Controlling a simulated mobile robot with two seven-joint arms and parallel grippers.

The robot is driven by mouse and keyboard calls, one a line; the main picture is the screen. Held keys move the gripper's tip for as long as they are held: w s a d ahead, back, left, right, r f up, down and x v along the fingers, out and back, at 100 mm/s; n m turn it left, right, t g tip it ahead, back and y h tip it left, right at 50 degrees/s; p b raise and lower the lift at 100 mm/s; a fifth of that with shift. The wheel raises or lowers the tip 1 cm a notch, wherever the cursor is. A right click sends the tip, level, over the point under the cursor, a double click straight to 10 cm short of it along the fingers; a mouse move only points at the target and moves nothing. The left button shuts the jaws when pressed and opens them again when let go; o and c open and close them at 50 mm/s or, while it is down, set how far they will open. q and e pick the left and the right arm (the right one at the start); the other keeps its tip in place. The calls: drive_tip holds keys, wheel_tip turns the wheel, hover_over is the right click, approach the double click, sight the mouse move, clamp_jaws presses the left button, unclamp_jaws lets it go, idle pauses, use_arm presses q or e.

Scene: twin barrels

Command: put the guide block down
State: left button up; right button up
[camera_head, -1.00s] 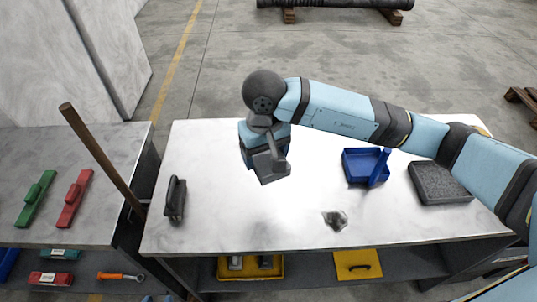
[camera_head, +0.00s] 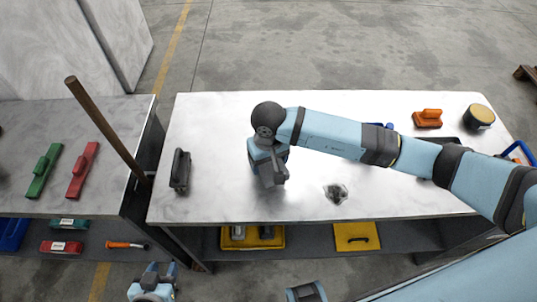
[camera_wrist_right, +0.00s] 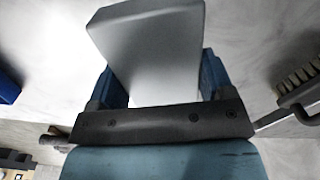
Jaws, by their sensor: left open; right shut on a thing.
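The grey guide block (camera_wrist_right: 150,45) is between the two blue fingers of my right gripper (camera_wrist_right: 160,82) in the right wrist view. In the head view, my right gripper (camera_head: 265,157) points down over the middle of the pale worktable (camera_head: 225,120), with the block (camera_head: 271,180) below it. I cannot tell whether the block touches the tabletop.
A black-handled brush (camera_head: 180,170) lies left of the block. A dark patch (camera_head: 336,193) lies to its right. An orange tool (camera_head: 428,118) and a round tin (camera_head: 480,116) are at the far right. My right arm partly hides a blue tray. Bare tabletop surrounds the block.

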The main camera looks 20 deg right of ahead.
sight(269, 168)
drive_tip(key=shift+w+f, duration=0.1)
drive_tip(key=shift+f, duration=1.4)
drive_tip(key=shift+f, duration=0.15)
drive_tip(key=o, duration=1.9)
drive_tip(key=shift+f, duration=0.1)
drive_tip(key=shift+c, duration=0.2)
drive_tip(key=shift+s, duration=0.2)
drive_tip(key=shift+w+r, duration=0.1)
drive_tip(key=shift+r, duration=0.25)
wheel_tip(269, 168, up, 12)
drive_tip(key=shift+f+b, duration=0.2)
drive_tip(key=shift+b, duration=0.55)
